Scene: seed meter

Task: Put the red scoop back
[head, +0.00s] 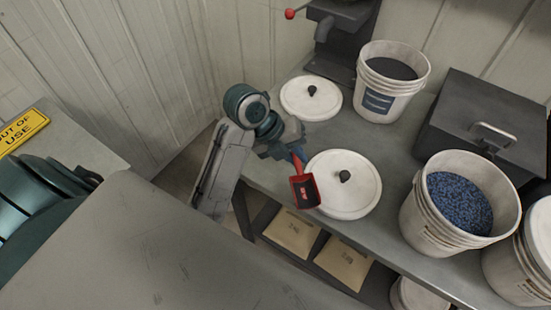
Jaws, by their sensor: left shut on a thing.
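The red scoop (305,192) is near the middle of the head view, with its red-rimmed dark bowl hanging by the left edge of a round white lid. My left gripper (295,150) is shut on the scoop's handle, just above the bowl. The handle is mostly hidden by the gripper. The near white lid (352,203) with a dark knob lies on the grey bench (260,174). A bucket of blue seed (458,203) stands open at the right, and a bucket of dark contents (391,70) stands open at the back. My right gripper is not in view.
Another white lid (311,88) lies farther back. A dark machine with a red knob (290,14) and a dark case (485,125) stand at the back and right. Paper sacks (292,234) sit on the shelf below. A yellow sign (22,131) is at the left.

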